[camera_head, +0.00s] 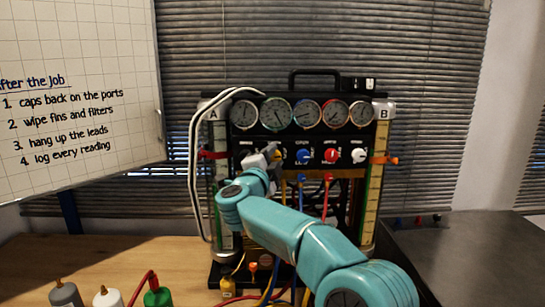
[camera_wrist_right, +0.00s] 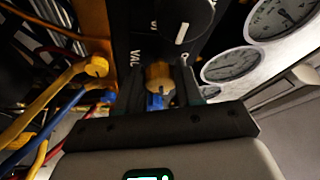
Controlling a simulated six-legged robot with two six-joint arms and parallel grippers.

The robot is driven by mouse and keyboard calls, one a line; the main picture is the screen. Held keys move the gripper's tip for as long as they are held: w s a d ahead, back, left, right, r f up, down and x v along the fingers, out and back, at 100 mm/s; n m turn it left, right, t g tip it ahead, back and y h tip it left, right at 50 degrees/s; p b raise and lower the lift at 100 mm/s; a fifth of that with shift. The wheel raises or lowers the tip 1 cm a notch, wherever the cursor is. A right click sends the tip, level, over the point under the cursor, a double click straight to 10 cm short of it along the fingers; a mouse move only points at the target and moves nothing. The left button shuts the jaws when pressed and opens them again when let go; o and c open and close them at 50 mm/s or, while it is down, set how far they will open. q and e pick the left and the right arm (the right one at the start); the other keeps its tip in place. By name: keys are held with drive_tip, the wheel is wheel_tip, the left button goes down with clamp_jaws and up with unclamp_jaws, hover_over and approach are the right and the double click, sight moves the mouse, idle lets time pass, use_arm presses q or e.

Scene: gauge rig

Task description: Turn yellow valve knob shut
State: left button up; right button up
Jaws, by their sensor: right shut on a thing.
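The yellow valve knob (camera_wrist_right: 159,76) shows in the right wrist view between the two dark fingers of my right gripper (camera_wrist_right: 160,84), which is shut on it. In the head view my right gripper (camera_head: 267,158) is at the left part of the rig's black panel, with the knob mostly hidden behind it. A blue knob (camera_head: 303,156) and a red knob (camera_head: 331,155) are to its right. The knob's exact turn angle cannot be read. My left gripper is not in view.
Several round gauges (camera_head: 306,114) sit above the knobs. A black knob (camera_wrist_right: 186,18) is close by the gripper. Coloured hoses (camera_wrist_right: 52,100) hang below the panel.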

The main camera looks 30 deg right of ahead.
drive_tip(key=shift+m+g+p, duration=0.35)
drive_tip(key=shift+m+g, duration=0.05)
drive_tip(key=shift+m, duration=0.7)
drive_tip(key=shift+y, duration=0.3)
drive_tip(key=o, duration=1)
drive_tip(key=shift+s, duration=0.1)
drive_tip(key=shift+o, duration=0.2)
drive_tip(key=shift+a, duration=0.15)
drive_tip(key=b+v, duration=0.4)
drive_tip(key=v, duration=1.2)
